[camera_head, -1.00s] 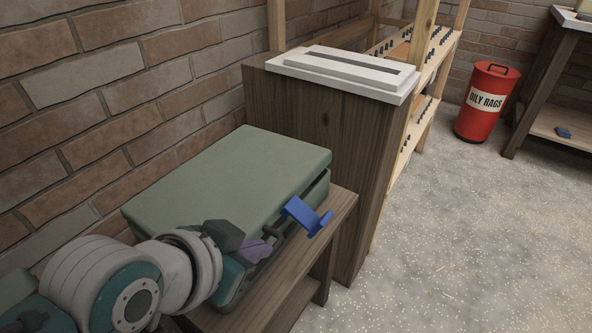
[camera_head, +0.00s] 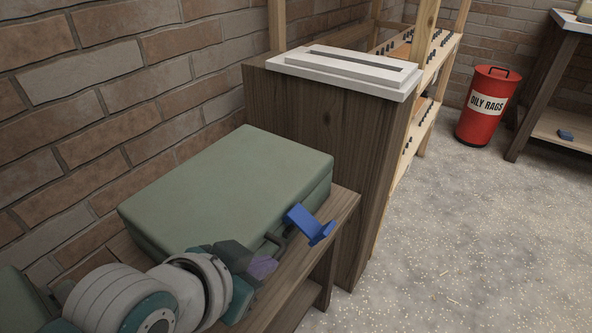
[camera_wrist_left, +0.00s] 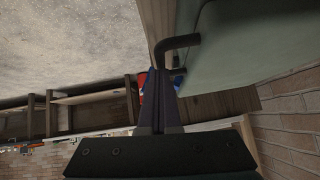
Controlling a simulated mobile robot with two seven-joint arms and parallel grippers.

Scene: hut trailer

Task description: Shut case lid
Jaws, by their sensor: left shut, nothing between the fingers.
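The green case (camera_head: 235,185) lies on a wooden bench against the brick wall. Its lid is down, and I see no gap along the right end. Part of its front is hidden behind my left arm. A dark handle (camera_head: 278,237) sticks out at the front; it also shows in the left wrist view (camera_wrist_left: 178,42). My left gripper (camera_head: 262,267) is shut and empty, low in front of the case and close to the handle. In the left wrist view its closed fingers (camera_wrist_left: 158,90) point toward the handle. My right gripper is not in view.
A blue bracket-like piece (camera_head: 308,224) sits at the case's front right corner. A wooden cabinet with a white top (camera_head: 345,72) stands right behind the bench (camera_head: 340,208). A red oily-rags bin (camera_head: 487,105) stands farther off. The floor at right is clear.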

